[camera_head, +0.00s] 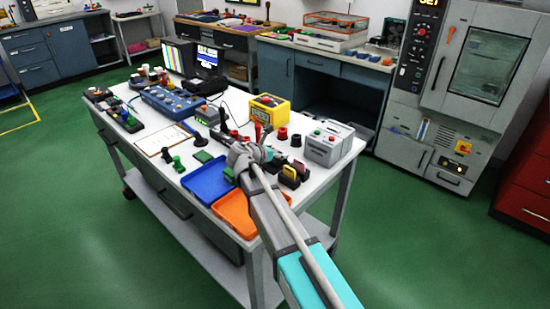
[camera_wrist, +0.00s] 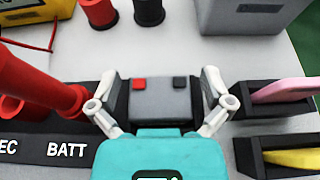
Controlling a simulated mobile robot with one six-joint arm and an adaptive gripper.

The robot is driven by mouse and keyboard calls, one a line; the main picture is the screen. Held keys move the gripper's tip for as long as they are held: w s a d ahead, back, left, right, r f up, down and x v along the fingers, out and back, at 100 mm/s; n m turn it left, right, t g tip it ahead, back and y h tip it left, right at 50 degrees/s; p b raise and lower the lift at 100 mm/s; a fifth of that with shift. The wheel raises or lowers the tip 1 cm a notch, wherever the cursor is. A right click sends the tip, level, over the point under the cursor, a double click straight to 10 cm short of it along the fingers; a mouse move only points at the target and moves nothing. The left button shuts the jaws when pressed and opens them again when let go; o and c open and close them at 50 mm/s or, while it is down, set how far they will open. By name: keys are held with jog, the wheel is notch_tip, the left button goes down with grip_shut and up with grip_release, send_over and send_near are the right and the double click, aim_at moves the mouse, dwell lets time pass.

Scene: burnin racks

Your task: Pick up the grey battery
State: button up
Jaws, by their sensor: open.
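The grey battery (camera_wrist: 160,102) is a small block with a red square and a dark square on its top. In the wrist view it stands between the two white fingers of my gripper (camera_wrist: 160,98), near a black strip (camera_wrist: 40,152) lettered "BATT". The gripper is open, with one finger at each side of the battery. I cannot tell whether either finger touches it. The teal palm hides the battery's near lower part. In the head view my arm reaches over the table (camera_head: 185,190), and I cannot make out the battery there.
Red cylinders (camera_wrist: 35,80) stand close left of the gripper. Black holders with a pink piece (camera_wrist: 285,90) and a yellow piece (camera_wrist: 292,159) sit close right. A larger grey box (camera_head: 330,146) stands behind. Blue (camera_head: 207,180) and orange (camera_head: 237,212) trays lie at the table's front.

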jog(key=c, duration=1.2)
jog(key=shift+r, duration=0.15)
jog(key=shift+c, duration=0.2)
notch_tip(320, 180, up, 3)
jog(key=p, duration=0.3)
jog(key=s+r+p, duration=0.9)
jog(key=s+p, duration=0.1)
jog(key=s, duration=0.4)
jog(key=shift+d+r, duration=0.15)
jog(key=shift+r, duration=0.2)
